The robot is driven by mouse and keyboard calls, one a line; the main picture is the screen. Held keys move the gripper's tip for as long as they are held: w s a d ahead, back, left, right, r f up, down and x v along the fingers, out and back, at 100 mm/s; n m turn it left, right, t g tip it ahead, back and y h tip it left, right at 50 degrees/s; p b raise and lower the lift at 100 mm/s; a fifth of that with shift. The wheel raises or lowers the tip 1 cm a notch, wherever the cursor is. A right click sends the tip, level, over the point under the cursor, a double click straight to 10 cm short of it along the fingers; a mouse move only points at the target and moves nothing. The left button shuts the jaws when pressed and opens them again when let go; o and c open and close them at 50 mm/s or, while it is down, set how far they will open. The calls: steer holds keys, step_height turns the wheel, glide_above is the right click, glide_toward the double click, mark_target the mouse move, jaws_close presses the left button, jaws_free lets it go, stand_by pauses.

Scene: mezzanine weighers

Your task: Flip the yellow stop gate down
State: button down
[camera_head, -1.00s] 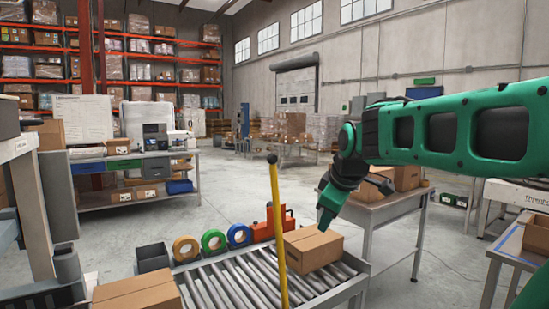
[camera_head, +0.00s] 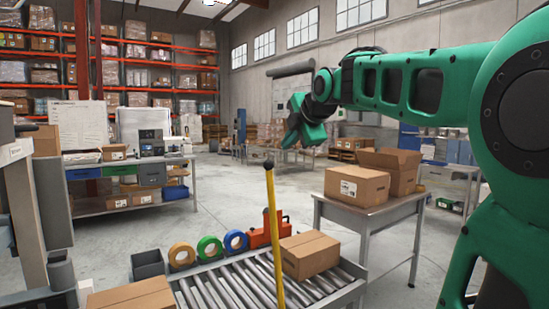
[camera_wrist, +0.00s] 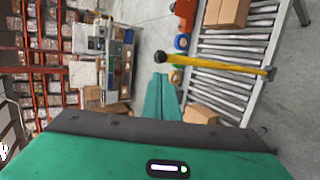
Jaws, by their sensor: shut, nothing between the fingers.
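The yellow stop gate (camera_head: 274,235) is a yellow bar with a dark knob at its top. It stands upright, leaning slightly, at the near side of the roller conveyor (camera_head: 235,284). In the wrist view the gate (camera_wrist: 215,64) lies across the picture, with its knob end near the middle. My gripper (camera_head: 290,138) is raised in the air above and beyond the knob, apart from the gate. In the wrist view my gripper (camera_wrist: 162,80) is shut and empty, its green fingers together below the knob.
A cardboard box (camera_head: 309,254) sits on the rollers right of the gate, and another box (camera_head: 133,298) is at the left. Tape rolls (camera_head: 209,247) and an orange tool (camera_head: 262,234) line the far edge. A table (camera_head: 366,212) with boxes stands right.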

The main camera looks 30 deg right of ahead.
mark_target(270, 163)
steer(key=x, duration=1.3)
steer(key=shift+w+d+f, duration=0.1)
steer(key=shift+w+f, duration=0.05)
steer(key=shift+w, duration=0.05)
